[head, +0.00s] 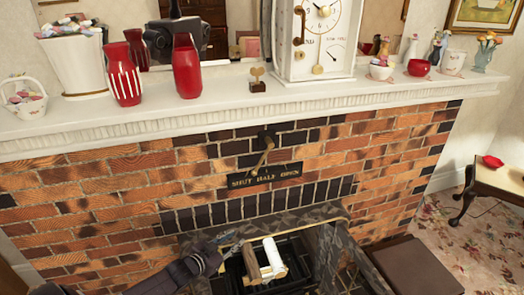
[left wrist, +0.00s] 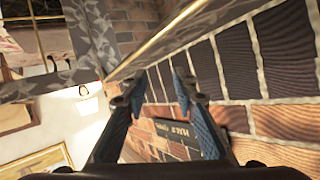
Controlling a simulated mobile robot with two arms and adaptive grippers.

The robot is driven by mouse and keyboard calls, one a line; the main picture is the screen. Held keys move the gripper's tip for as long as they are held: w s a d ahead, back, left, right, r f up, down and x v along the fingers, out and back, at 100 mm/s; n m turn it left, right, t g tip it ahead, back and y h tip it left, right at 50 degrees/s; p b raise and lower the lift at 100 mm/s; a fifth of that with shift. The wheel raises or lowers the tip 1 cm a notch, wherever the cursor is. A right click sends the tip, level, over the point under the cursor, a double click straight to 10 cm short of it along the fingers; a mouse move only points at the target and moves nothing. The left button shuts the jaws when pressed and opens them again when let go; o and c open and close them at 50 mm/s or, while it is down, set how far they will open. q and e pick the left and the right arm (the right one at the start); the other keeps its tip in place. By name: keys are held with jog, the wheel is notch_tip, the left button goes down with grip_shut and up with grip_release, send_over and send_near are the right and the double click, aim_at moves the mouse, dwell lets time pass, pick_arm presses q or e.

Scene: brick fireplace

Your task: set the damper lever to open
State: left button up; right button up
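The damper lever (head: 263,155) is a thin brass-coloured arm on a dark pivot in the brick face above the firebox. It hangs down and slightly left, its lower end near the left-to-middle part of the dark label plate (head: 264,177), which reads SHUT, HALF, OPEN from left to right. My left gripper (head: 228,240) is below and left of the plate, in front of the firebox's top edge, apart from the lever. In the left wrist view its two fingers (left wrist: 155,92) are spread and empty, with the plate (left wrist: 172,129) visible between them. My right gripper is not in view.
The white mantel (head: 220,110) above carries red vases, a clock (head: 318,40) and small pots. The metal firebox surround (head: 320,212) juts out beneath the plate, with logs (head: 262,262) in the grate. The brick face around the lever is clear.

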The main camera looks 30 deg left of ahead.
pick_arm(q)
jog(key=w+r+m+t+h+p, duration=0.1)
jog(key=w+r, duration=0.2)
jog(key=r, duration=0.5)
jog(key=w+r+t+h+p, duration=0.1)
jog(key=w+r+t, duration=0.15)
jog(key=r, duration=0.55)
jog(key=m+h, duration=0.2)
send_near(259, 163)
jog(key=x, duration=0.3)
jog(key=shift+t+y, duration=0.3)
jog(key=shift+t, duration=0.15)
jog(key=shift+w+d+p, duration=0.25)
jog(key=shift+w+d, duration=0.05)
jog(key=shift+w, duration=0.95)
jog(key=shift+w+d+p, duration=0.25)
jog(key=shift+w+d, duration=0.05)
jog(key=shift+w, duration=1)
jog(key=shift+w+d+p, duration=0.25)
jog(key=shift+w, duration=1)
jog(key=shift+f, duration=0.1)
jog(key=shift+c, duration=0.6)
grip_shut()
jog(key=shift+n, duration=0.3)
